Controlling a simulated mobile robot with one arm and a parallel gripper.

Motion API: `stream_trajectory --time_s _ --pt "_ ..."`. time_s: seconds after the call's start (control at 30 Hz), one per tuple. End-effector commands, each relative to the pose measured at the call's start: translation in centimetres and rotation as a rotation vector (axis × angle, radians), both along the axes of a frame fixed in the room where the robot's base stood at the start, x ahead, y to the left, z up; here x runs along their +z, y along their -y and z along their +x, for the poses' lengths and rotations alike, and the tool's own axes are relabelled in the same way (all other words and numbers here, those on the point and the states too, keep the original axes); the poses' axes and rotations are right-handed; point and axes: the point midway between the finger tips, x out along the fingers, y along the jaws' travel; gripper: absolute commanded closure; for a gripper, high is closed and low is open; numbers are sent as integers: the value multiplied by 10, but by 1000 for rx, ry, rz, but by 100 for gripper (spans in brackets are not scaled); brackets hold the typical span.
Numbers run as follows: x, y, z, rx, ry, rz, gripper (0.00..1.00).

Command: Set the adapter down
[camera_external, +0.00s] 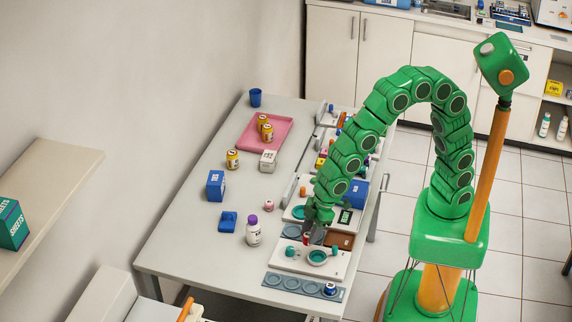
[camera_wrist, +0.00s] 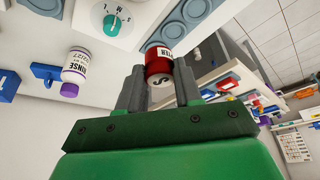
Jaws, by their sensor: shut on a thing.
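My gripper (camera_external: 311,228) is over the right side of the long table. In the wrist view its two grey fingers (camera_wrist: 160,82) are closed around a red cylinder (camera_wrist: 158,60) with a white label ending in "TER", which looks like the adapter. Its pale end, with a dark mark, faces the camera. In the external view a small red part of the adapter (camera_external: 306,238) shows just below the fingers, close to a blue-grey strip with round recesses (camera_external: 290,231). Whether it touches anything below cannot be told.
A white board with a teal dial (camera_external: 296,264) lies in front of the gripper. Nearer is another recessed strip (camera_external: 271,279) holding a blue-topped item (camera_external: 330,288). A purple-capped bottle (camera_external: 253,232) and blue holder (camera_external: 228,221) stand left. A brown tray (camera_external: 343,240) is right.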

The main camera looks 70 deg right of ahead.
Motion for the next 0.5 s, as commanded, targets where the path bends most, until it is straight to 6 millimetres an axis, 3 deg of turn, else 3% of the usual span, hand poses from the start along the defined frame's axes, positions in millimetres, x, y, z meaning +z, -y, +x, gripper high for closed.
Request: stream_trajectory --time_s 0.1,0.5 --pt "0 -3 32 -67 2 0 100" --pt "-5 -7 125 -289 1 0 100"
